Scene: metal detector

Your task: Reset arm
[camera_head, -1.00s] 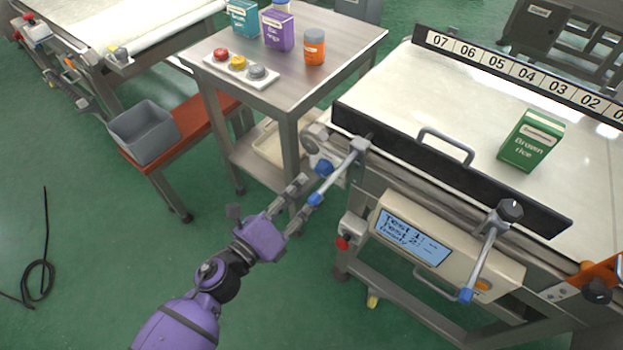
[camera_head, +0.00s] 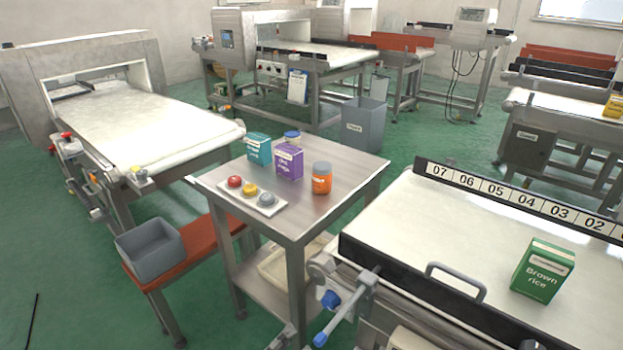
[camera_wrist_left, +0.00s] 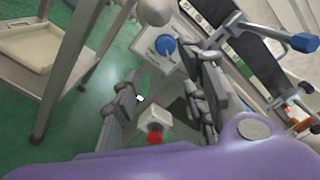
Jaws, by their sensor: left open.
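My left gripper (camera_wrist_left: 165,97) is open and empty in the left wrist view, with its purple body along the bottom edge. Its two grey fingers stand apart in front of the machine's frame. Between and beyond them show a blue knob (camera_wrist_left: 166,45) and a red button on a white box (camera_wrist_left: 154,128); I see no contact. In the head view, only a grey fingertip part seems to show at the bottom edge, left of the blue-tipped lever (camera_head: 340,318). My right gripper is not in view.
A steel table (camera_head: 335,205) holds a button panel (camera_head: 238,200), boxes and an orange jar (camera_head: 321,178). A green Brown rice box (camera_head: 541,271) stands on the right conveyor (camera_head: 440,240). A grey bin (camera_head: 150,250) sits on a red bench at left.

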